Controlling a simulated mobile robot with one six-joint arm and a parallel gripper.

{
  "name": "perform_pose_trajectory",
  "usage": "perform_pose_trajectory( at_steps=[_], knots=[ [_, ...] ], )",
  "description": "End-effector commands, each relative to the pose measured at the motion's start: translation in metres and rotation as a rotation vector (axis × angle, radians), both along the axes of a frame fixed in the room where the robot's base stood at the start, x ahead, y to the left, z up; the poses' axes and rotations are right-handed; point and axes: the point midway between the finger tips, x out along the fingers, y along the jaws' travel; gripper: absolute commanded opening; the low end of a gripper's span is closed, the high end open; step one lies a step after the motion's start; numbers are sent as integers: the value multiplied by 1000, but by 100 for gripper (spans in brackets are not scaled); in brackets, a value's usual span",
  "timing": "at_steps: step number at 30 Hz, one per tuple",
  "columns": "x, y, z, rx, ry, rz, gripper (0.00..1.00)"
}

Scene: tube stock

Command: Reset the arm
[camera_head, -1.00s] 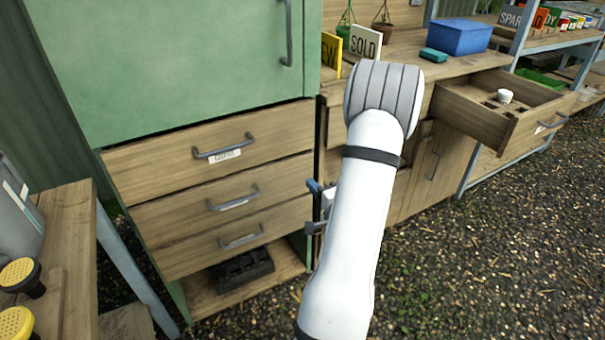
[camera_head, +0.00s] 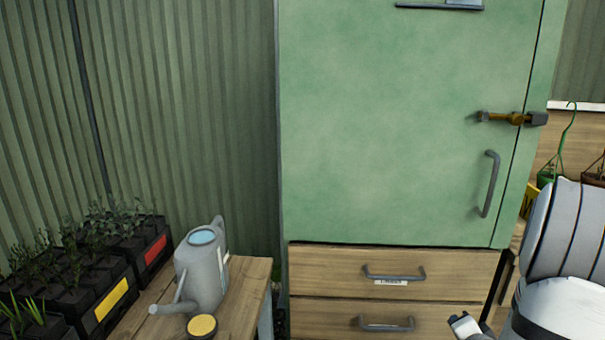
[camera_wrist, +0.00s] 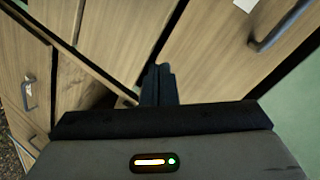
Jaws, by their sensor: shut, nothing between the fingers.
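My gripper (camera_wrist: 158,84) shows in the wrist view with its dark fingers together and nothing between them. It points at the wooden drawer fronts (camera_wrist: 120,35), and I cannot tell how far off they are. In the head view my white and grey arm fills the lower right corner. A small part of the gripper end (camera_head: 466,325) shows at the bottom edge, in front of the lower drawers.
A green cabinet (camera_head: 400,130) with a latch (camera_head: 510,118) stands over wooden drawers (camera_head: 340,272). At left, a wooden bench (camera_head: 245,285) holds a grey watering can (camera_head: 205,270) and black seedling trays (camera_head: 100,300).

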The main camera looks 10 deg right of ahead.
Motion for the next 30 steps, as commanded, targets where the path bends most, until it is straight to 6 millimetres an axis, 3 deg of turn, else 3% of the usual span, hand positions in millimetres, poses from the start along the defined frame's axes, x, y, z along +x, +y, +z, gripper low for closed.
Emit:
perform_pose_trajectory(
  at_steps=[1, 6, 11, 17, 21, 25, 30],
  knots=[
    [9, 13, 30, -72, 68, 29, 0],
    [15, 51, 81, -269, 317, 113, 0],
    [3, 99, 132, -399, 528, 235, 0],
    [-35, 174, 194, -494, 752, 473, 0],
    [-76, 227, 232, -530, 869, 691, 0],
    [-112, 262, 256, -547, 935, 873, 0],
    [-137, 284, 269, -554, 971, 1006, 0]
  ],
)
